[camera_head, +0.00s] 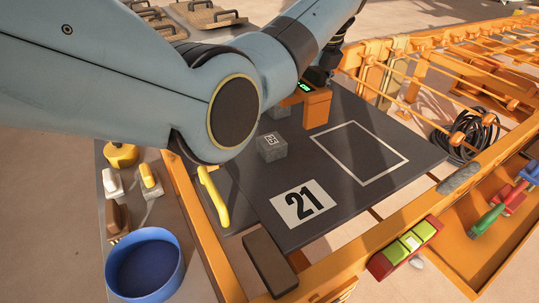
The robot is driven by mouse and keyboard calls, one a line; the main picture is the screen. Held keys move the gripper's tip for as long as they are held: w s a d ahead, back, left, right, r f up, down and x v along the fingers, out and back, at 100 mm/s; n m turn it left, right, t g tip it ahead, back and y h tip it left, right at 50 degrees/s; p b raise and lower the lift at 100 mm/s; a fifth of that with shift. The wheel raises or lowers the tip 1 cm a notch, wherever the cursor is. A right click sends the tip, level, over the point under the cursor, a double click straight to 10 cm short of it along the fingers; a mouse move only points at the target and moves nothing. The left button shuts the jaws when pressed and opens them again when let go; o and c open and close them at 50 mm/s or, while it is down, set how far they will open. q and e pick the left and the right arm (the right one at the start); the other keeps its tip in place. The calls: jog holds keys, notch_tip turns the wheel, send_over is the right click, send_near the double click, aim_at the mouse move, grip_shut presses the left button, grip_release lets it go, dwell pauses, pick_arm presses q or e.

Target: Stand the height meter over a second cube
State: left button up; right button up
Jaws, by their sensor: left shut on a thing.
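My left arm reaches across the top of the view, and its dark gripper (319,76) is shut on the orange height meter (317,108), which has a small green display. The meter stands upright, or just above, the dark board (256,199), behind a white square outline. A grey cube (271,148) with a printed mark on top sits on the board, nearer to me and left of the outline. I cannot tell what is under the meter. My right gripper is not in view.
A white "21" label (303,203) lies on the board, and the outlined square (359,152) is empty. An orange frame surrounds the board. A blue bowl (145,264) and brushes stand at left. A spirit level (405,247) lies on the front rail. A black cable coil (465,134) is at right.

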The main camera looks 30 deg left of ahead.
aim_at(323, 85)
pick_arm(q)
jog(key=d, duration=0.2)
jog(key=w+d, duration=0.1)
jog(key=shift+d+r, duration=0.25)
jog(key=shift+r, duration=0.15)
jog(key=shift+d+f, duration=0.1)
jog(key=shift+d, duration=0.05)
jog(key=s+a+f, duration=0.4)
jog(key=a, duration=0.1)
jog(key=s+a+f, duration=0.2)
jog(key=a, duration=0.1)
jog(key=shift+s, duration=0.3)
jog(key=shift+s+a+f, duration=0.3)
jog(key=shift+a+f, duration=0.05)
jog(key=shift+a, duration=0.05)
jog(key=shift+f+b, duration=0.3)
jog(key=shift+f, duration=0.1)
notch_tip(323, 85, down, 3)
jog(key=shift+f+b, duration=0.2)
jog(key=shift+b, duration=0.35)
jog(key=shift+r, duration=0.15)
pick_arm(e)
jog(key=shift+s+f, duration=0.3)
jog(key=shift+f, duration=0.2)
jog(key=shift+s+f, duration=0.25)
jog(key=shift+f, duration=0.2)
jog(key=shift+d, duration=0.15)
